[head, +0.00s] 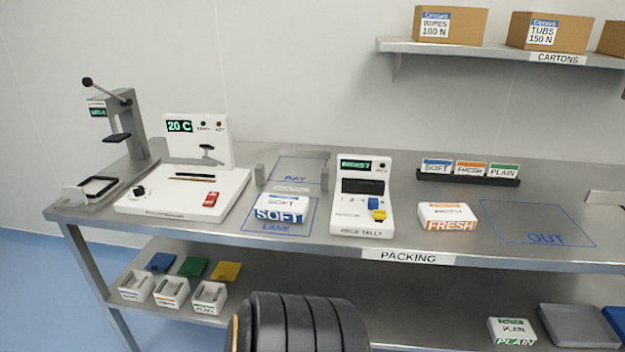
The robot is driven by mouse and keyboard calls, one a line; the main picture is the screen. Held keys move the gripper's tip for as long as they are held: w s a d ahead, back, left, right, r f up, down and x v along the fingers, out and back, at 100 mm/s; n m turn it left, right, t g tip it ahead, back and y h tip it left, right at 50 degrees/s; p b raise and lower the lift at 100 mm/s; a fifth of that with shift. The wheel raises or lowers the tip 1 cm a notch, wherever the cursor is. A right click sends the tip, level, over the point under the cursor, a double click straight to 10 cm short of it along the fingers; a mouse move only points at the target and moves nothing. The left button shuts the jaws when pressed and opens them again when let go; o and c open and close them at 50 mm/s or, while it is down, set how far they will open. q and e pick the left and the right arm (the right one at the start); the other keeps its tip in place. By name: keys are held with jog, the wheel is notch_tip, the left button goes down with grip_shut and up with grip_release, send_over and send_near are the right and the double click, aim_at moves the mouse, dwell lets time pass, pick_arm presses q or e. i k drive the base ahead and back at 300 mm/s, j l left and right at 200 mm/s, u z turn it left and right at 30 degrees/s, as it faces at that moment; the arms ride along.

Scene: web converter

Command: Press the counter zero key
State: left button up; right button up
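The counter (345,212), a white unit labelled like "PIECE TALLY", stands upright on the steel packing table. Its small green-lit display (357,164) is too small to read surely. Below a dark window (362,186) are a blue key (373,203) and a yellow key (379,215) on the right side of its sloped face. The key lettering is too small to read, so I cannot tell which is the zero key. Neither of my grippers is in view, and nothing is seen touching the counter.
A SOFT pack (281,208) stands left of the counter, a FRESH pack (448,216) right. A white sealer unit (180,201) and lever press (118,125) are farther left. A black card holder (468,178) stands behind. My black ribbed arm part shows at bottom centre.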

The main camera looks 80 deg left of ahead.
aim_at(379, 216)
jog(key=u, duration=2.3)
